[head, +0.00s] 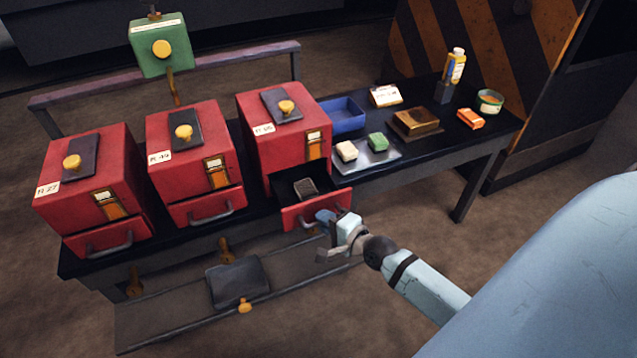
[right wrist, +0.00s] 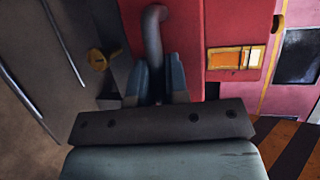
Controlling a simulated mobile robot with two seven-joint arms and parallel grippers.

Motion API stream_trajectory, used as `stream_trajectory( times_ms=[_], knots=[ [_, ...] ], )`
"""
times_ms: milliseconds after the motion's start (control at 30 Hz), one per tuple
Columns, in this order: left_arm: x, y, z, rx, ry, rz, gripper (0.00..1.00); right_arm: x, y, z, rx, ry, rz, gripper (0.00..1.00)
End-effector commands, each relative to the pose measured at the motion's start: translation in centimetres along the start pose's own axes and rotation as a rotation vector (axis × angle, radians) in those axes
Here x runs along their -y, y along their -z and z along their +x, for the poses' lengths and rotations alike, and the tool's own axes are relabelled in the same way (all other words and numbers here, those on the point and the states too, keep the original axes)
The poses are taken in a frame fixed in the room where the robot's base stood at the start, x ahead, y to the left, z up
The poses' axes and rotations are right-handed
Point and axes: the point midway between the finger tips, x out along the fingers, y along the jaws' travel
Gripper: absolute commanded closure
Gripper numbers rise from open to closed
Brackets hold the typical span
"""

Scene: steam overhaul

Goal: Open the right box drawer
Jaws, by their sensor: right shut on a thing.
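Three red boxes stand in a row on a dark bench. The right box (head: 288,138) has its drawer (head: 317,207) pulled out, with a dark block (head: 305,187) lying inside. My right gripper (head: 324,217) is at the front of that drawer. In the right wrist view its blue fingers (right wrist: 160,88) are shut on the grey drawer handle (right wrist: 153,32), against the red drawer front. The fingers hide much of the handle in the head view. My left gripper is not in view.
The middle box (head: 190,150) and left box (head: 95,190) have shut drawers. A blue tray (head: 347,115), a plate (head: 378,158) with two small blocks, and several small items lie right of the boxes. A low shelf (head: 170,315) holds a dark pad (head: 238,282).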

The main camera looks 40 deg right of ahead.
Motion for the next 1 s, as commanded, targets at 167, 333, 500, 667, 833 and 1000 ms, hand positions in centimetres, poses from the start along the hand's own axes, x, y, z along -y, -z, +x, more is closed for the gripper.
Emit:
stream_trajectory(
  times_ms=[167, 333, 500, 667, 833, 1000],
  knots=[
    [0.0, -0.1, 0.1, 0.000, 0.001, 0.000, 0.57, -0.1, -0.1, -0.1, 0.000, 0.001, 0.000, 1.00],
    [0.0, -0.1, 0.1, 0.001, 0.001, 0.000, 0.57, -0.1, 0.0, -0.1, 0.000, 0.001, -0.001, 0.74],
    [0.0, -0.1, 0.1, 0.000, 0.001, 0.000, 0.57, 0.0, 0.0, 0.0, 0.000, 0.001, 0.000, 0.61],
    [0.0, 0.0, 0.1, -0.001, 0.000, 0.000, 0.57, 0.0, 0.0, -0.1, 0.000, 0.001, 0.000, 0.61],
    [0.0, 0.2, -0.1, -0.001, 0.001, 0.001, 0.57, 0.0, 0.0, -1.5, 0.000, 0.000, -0.001, 0.61],
    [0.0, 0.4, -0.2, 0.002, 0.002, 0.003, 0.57, -0.1, 0.0, -5.0, 0.001, -0.003, -0.002, 0.61]
  ],
)
